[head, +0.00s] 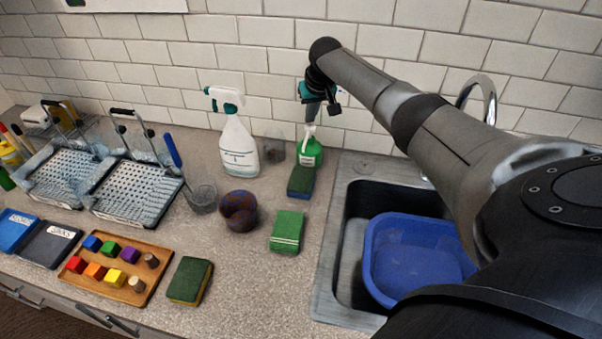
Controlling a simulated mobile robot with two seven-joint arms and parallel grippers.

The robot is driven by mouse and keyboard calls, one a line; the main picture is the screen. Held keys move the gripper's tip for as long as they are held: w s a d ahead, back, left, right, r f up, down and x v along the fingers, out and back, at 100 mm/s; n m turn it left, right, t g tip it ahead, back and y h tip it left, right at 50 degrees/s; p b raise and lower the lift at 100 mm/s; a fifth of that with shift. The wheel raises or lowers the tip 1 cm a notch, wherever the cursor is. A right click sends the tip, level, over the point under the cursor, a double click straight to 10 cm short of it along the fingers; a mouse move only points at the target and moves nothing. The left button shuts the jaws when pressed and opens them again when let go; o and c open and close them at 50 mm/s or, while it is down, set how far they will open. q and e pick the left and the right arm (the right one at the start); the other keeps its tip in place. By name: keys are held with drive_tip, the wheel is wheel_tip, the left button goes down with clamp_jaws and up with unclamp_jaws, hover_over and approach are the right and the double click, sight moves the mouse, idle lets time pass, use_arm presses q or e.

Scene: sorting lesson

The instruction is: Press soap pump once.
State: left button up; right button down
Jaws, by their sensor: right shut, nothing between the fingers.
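The green soap bottle (309,155) with a white pump top stands upright on the counter, near the wall and left of the sink. My right gripper (311,122) reaches in from the right and points down, directly above the pump. It is shut and empty. Its tips are at or very close to the pump head; I cannot tell whether they touch, since the gripper partly hides the top. My left gripper is out of view.
A white spray bottle (238,147) and a clear glass (274,152) stand left of the soap. Sponges (287,230), a brown bowl (239,211) and a block tray (137,288) lie nearer. The sink holds a blue basin (375,262).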

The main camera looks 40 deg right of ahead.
drive_tip(key=shift+s+f+b, duration=0.1)
drive_tip(key=shift+f+b, duration=0.4)
drive_tip(key=shift+f, duration=0.75)
drive_tip(key=shift+r+p, duration=0.85)
drive_tip(key=shift+p, duration=0.15)
drive_tip(key=shift+r+p, duration=0.55)
drive_tip(key=shift+r, duration=0.05)
drive_tip(key=shift+r, duration=0.15)
wheel_tip(320, 180, up, 6)
drive_tip(key=p, duration=0.6)
drive_tip(key=shift+p, duration=0.4)
